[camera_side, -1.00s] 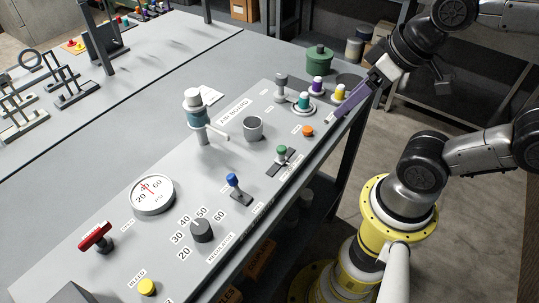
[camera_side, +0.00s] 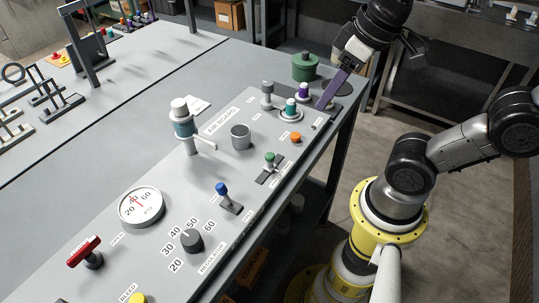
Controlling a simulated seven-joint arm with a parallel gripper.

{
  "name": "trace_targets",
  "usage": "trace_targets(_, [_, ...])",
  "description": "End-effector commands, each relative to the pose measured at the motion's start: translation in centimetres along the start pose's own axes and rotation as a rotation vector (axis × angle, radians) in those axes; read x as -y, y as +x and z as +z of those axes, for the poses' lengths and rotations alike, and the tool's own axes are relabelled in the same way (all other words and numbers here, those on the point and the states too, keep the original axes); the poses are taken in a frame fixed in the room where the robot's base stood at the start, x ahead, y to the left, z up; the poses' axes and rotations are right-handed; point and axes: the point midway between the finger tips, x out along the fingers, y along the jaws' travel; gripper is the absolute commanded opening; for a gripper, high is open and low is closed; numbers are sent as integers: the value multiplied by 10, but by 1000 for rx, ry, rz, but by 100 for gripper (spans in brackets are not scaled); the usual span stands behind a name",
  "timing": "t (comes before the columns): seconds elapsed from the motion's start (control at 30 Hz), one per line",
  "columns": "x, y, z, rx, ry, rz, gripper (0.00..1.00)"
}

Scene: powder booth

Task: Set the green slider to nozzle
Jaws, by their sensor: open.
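The green slider (camera_side: 270,157) is a small green-topped knob on a pale stem, standing in a dark slotted plate (camera_side: 264,178) near the panel's right edge. The small labels around it are too small to read. My gripper (camera_side: 319,106) is at the upper right, over the panel's far right corner. A long purple finger-like part slants down to the left from it. The tip is well apart from the slider, beyond the orange button. The gap between the jaws is hard to see, and nothing shows held in them.
Near my gripper stand an orange button (camera_side: 296,138), a teal knob (camera_side: 291,107), a purple knob (camera_side: 304,91) and a grey knob (camera_side: 267,91).

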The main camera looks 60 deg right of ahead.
Motion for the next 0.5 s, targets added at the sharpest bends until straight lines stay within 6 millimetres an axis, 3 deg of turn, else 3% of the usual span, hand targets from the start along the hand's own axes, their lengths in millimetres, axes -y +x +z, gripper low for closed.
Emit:
trace_targets(0.3, [43,19,-65,262,-148,-33,56])
trace_targets(0.5, [65,42,-79,345,-215,-37,56])
